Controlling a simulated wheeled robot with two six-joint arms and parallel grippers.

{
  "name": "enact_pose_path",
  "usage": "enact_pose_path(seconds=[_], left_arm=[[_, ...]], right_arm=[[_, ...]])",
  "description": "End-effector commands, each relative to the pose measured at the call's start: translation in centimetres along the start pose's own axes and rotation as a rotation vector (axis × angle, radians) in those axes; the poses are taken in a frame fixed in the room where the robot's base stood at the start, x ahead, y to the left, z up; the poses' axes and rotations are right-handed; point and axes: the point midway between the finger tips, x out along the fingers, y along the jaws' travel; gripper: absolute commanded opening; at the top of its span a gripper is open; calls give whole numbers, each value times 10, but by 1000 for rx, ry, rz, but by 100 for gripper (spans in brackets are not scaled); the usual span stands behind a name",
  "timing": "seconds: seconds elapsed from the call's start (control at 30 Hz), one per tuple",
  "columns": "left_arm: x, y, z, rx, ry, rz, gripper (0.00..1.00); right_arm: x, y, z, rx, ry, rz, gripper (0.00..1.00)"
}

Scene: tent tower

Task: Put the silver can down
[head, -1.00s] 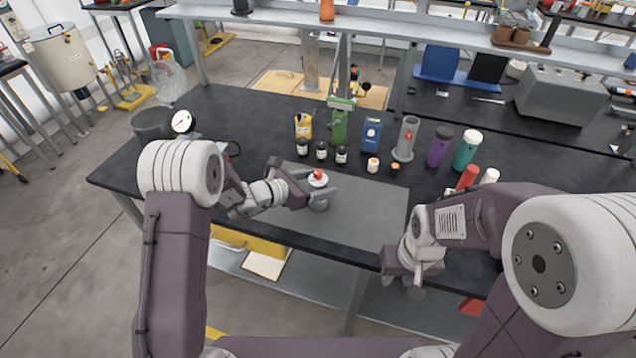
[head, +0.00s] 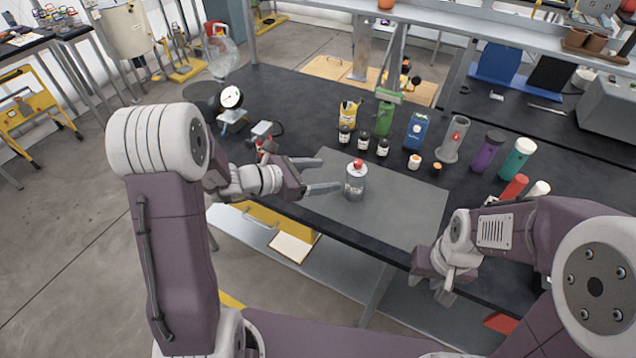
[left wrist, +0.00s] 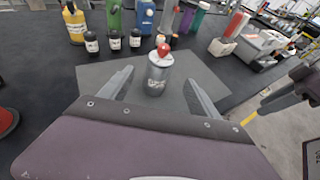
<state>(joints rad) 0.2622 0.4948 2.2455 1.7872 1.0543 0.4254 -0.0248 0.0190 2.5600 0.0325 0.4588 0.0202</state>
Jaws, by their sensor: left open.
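The silver can (head: 355,183), with a red knob on top, stands upright on the grey mat (head: 400,215) on the black bench. My left gripper (head: 332,174) is open and lies to the left of the can, apart from it. In the left wrist view the can (left wrist: 157,75) stands beyond and between the two spread fingers (left wrist: 158,88). My right gripper (head: 440,285) hangs at the front edge of the bench, far from the can, and its finger opening is hard to make out.
Behind the mat stand small dark bottles (head: 363,142), a yellow container (head: 348,114), a green bottle (head: 384,117), a blue box (head: 417,130) and a grey cylinder (head: 454,140). A round gauge (head: 231,97) is at the back left. The mat around the can is clear.

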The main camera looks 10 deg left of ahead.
Motion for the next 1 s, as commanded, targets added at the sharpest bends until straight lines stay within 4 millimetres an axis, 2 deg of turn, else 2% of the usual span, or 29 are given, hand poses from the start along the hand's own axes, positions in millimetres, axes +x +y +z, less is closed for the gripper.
enact_pose_path(seconds=[0.1,0.17,0.23,0.3,0.4,0.47,0.53,0.6,0.7,0.8,1.0], left_arm=[[0,-6,-2,19,13,-17,72],[0,-26,-9,93,64,-81,72],[-9,-67,-29,275,174,-223,72],[-32,-109,-62,550,314,-415,72],[-79,-136,-108,1002,489,-687,72],[-104,-135,-127,1265,562,-828,72],[-126,-124,-139,1537,619,-961,72],[-139,-113,-144,1749,650,-1060,72],[-147,-102,-144,1932,666,-1143,72],[-150,-98,-144,1991,669,-1171,72],[-150,-98,-144,1989,670,-1172,72]], right_arm=[[0,0,0,0,0,0,33],[0,0,0,0,0,0,33],[0,0,0,0,0,0,33],[0,0,0,0,0,0,33],[0,0,0,0,0,0,33],[0,0,0,0,0,0,33],[0,0,0,0,0,0,33],[0,0,0,0,0,0,33],[0,0,0,0,0,0,33],[0,0,0,0,0,0,33],[0,0,0,0,0,0,33]])
